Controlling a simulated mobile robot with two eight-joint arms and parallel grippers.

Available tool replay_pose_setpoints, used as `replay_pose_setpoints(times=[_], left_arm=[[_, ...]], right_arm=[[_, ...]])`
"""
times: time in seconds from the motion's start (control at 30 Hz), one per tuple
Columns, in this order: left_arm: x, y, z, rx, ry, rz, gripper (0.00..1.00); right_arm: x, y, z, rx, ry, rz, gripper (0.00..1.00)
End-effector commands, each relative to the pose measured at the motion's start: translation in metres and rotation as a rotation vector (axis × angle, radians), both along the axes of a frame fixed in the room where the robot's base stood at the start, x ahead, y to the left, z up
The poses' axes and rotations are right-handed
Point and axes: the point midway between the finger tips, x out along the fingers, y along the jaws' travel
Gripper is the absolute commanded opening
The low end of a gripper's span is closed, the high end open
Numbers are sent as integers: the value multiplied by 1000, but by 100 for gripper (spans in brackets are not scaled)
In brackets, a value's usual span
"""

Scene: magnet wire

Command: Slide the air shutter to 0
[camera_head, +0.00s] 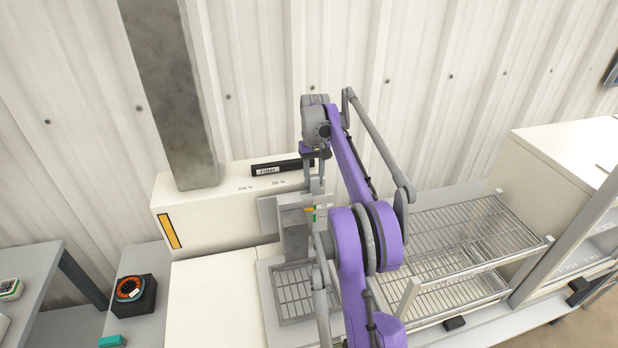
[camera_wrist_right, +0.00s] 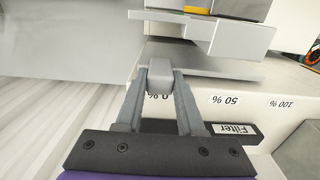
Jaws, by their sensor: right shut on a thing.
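The air shutter's grey block-shaped handle (camera_wrist_right: 160,80) sits between the fingers of my right gripper (camera_wrist_right: 161,84) in the right wrist view. The fingers are shut on it from both sides. The handle is beside the "0 %" mark, which it and a finger partly cover; the "50 %" (camera_wrist_right: 226,100) and "100 %" (camera_wrist_right: 281,104) marks lie farther right. In the head view my right gripper (camera_head: 316,184) reaches down at the right end of the white housing (camera_head: 228,215), and my arm hides the handle. My left gripper is not in view.
A black "Filter" piece (camera_head: 281,168) lies on top of the housing, close to my gripper. A grey metal duct (camera_head: 172,85) rises at the left. Wire racks (camera_head: 470,235) stand right of my arm. A black block with an orange ring (camera_head: 132,292) is at lower left.

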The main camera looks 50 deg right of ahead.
Motion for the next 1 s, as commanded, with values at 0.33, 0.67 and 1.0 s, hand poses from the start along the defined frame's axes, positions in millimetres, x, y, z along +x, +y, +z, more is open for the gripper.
replay_pose_setpoints(times=[0.33,0.67,1.0], left_arm=[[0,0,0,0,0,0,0],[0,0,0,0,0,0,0],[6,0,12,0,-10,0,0]], right_arm=[[-2,-3,1,-5,3,-2,64],[-1,-2,2,-4,1,-1,68],[-1,-2,56,-4,0,-2,68]])
